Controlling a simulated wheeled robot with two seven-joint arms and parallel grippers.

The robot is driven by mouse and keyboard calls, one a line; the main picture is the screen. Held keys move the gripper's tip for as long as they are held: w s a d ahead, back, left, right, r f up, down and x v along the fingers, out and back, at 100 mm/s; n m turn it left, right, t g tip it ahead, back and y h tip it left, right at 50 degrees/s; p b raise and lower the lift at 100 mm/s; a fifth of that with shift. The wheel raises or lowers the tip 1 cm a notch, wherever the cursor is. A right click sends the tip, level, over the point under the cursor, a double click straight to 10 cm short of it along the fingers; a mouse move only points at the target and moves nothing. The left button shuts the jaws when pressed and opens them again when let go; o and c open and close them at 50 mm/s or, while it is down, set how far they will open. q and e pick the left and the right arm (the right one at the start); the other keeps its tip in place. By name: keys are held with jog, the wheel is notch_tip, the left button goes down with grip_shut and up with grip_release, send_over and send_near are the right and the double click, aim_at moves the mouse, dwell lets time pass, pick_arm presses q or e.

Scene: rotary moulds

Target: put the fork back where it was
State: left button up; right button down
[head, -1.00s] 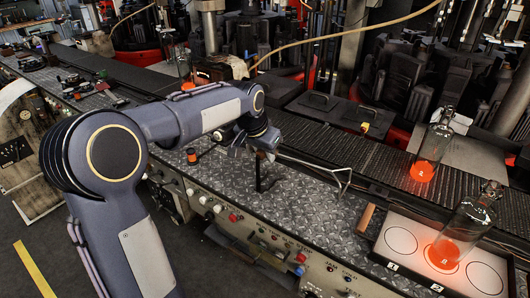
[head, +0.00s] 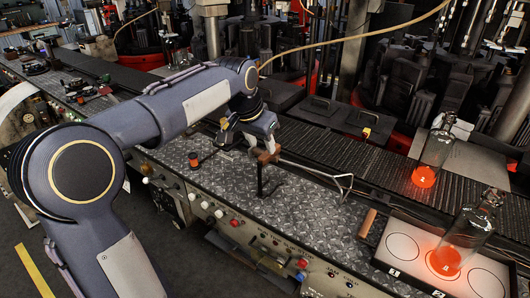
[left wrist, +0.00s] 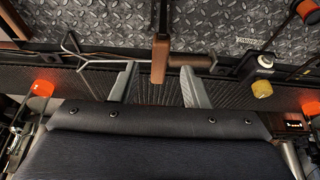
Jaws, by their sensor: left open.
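The fork is a thin metal rod with spread tines (head: 345,184). It lies level across a dark upright post (head: 262,180) on the metal plate worktop. In the left wrist view the fork's brown handle (left wrist: 192,60) is right of the post's brown top (left wrist: 160,52), with the tines to the left. My left gripper (head: 268,145) is above the handle end. In the left wrist view its two fingers (left wrist: 157,80) are spread, one on each side of the post, just short of the fork. I cannot tell whether they touch it. My right gripper is not in view.
Two bottles with glowing orange bases stand at the right, one on the conveyor (head: 425,175), one on a white numbered board (head: 403,246). A brown wooden piece (head: 367,223) lies beside the board. A small black-and-orange item (head: 194,159) is left of the post. The plate between is mostly clear.

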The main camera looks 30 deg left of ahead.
pick_arm(q)
jog(key=v, duration=0.5)
jog(key=s+d+f+n+h, duration=0.1)
jog(key=s+d+f, duration=0.2)
jog(key=s, duration=0.4)
jog(key=s+d+f+h, duration=0.1)
jog(key=s+d+f, duration=0.2)
jog(key=s, duration=0.4)
jog(key=s+d+f+n+t+h, duration=0.1)
jog(key=s+d+f, duration=0.5)
jog(key=s+f, duration=0.3)
jog(key=shift+s+n, duration=0.3)
jog(key=shift+s, duration=0.35)
jog(key=shift+r+p, duration=0.2)
jog(key=shift+p, duration=0.2)
